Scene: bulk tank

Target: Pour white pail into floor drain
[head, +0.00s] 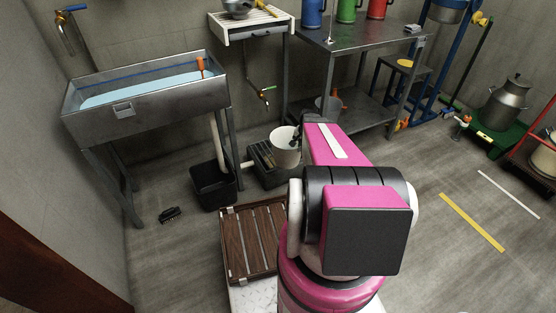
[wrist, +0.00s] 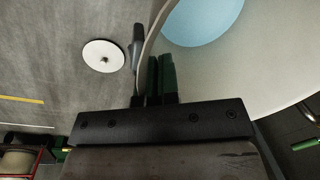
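The white pail (head: 285,149) shows in the head view just left of my gripper, over a low dark box. It looks upright; I cannot tell whether it rests on the box. In the wrist view the pail (wrist: 270,75) is large at the right, with pale blue liquid (wrist: 203,18) inside. My gripper (wrist: 160,78) has its green fingers close together at the pail's rim, apparently shut on its wall. A white round disc (wrist: 103,56) with a dark centre lies on the floor in the wrist view; it may be the floor drain. My arm hides much floor in the head view.
The low dark box (head: 262,172) stands below a wall tap (head: 263,93). A steel tank (head: 150,101) and black bin (head: 213,184) are at left. A metal table (head: 365,52) stands behind. A slatted wooden rack (head: 252,240) is near my base.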

